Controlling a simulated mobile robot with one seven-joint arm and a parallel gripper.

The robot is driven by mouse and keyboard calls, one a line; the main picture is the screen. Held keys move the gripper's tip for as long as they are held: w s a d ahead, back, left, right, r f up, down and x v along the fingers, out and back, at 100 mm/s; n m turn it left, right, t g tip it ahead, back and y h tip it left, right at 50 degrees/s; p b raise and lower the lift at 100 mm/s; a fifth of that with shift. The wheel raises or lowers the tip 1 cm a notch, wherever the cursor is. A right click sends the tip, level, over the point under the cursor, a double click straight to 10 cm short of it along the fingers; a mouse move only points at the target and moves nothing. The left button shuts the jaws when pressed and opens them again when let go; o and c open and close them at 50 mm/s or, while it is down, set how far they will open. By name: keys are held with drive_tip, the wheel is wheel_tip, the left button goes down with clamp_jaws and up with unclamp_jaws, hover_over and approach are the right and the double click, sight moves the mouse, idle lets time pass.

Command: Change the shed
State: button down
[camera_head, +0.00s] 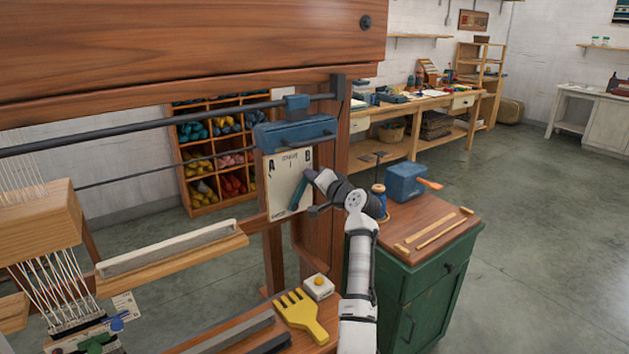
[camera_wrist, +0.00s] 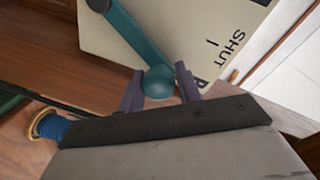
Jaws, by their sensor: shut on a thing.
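A teal lever (camera_head: 299,193) lies against a cream plate (camera_head: 279,168) on the loom's right post, tilted with its upper end to the right. In the wrist view the lever (camera_wrist: 130,35) ends in a round teal knob (camera_wrist: 158,83), and the plate (camera_wrist: 195,40) reads "SHUT" beside a short mark near the knob. My gripper (camera_head: 314,182) is at the lever's upper end; in the wrist view its two fingers (camera_wrist: 159,90) are shut on the knob, one on each side. The plate's other lettering is too small to read.
A green cabinet (camera_head: 432,290) stands right of my arm, with a blue spool (camera_head: 379,194), a blue box (camera_head: 405,182) and wooden sticks on top. Floor on the right is clear.

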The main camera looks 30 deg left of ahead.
drive_tip(key=shift+f, duration=0.15)
drive_tip(key=c, duration=1.1)
unclamp_jaws()
drive_tip(key=shift+o, duration=0.2)
drive_tip(key=shift+d, duration=0.1)
drive_tip(key=b+v, duration=0.4)
drive_tip(key=v, duration=0.9)
drive_tip(key=shift+d, duration=0.35)
drive_tip(key=shift+s, duration=0.15)
